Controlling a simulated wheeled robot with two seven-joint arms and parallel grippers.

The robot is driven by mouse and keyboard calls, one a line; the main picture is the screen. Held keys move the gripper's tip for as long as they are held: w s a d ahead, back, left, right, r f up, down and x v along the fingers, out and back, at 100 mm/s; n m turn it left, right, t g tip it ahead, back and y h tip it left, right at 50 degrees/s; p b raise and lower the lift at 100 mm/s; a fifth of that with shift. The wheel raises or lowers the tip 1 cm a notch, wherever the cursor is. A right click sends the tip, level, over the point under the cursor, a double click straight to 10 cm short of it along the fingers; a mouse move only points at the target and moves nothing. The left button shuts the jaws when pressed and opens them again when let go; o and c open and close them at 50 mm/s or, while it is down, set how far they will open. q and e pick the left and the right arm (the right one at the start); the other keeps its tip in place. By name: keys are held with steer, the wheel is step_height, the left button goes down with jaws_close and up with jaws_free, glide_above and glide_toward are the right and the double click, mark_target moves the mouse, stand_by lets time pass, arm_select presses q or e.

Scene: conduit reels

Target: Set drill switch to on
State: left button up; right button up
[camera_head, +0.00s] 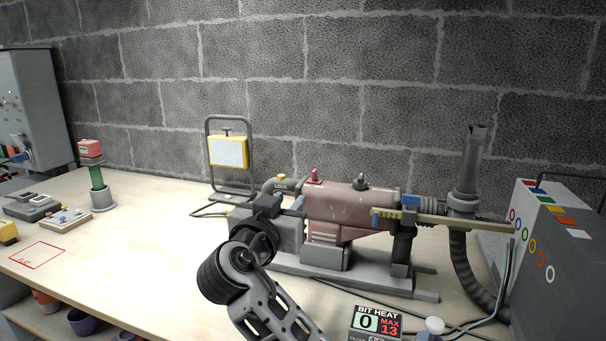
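The drill (335,207) is a dull red machine lying on a grey rail base on the bench. A red knob (314,176) and a dark knob (361,181) stand on its top; I cannot tell which is the switch or how it is set. My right gripper (288,207) is at the drill's left end, in front of a grey block, with its wrist coming up from below. Its fingers are small and dark against the drill, so I cannot tell whether they are open or touch anything. My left gripper is not in view.
A bit heat display (377,322) reads 0, max 13. A yellow work lamp (228,152) stands behind, a grey box (560,250) and hose (465,270) at right. A grey cabinet (35,105) is at far left.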

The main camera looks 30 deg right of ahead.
mark_target(313, 175)
steer(key=p+x, duration=0.2)
steer(key=x, duration=1.3)
steer(key=shift+s, duration=0.15)
jaws_close()
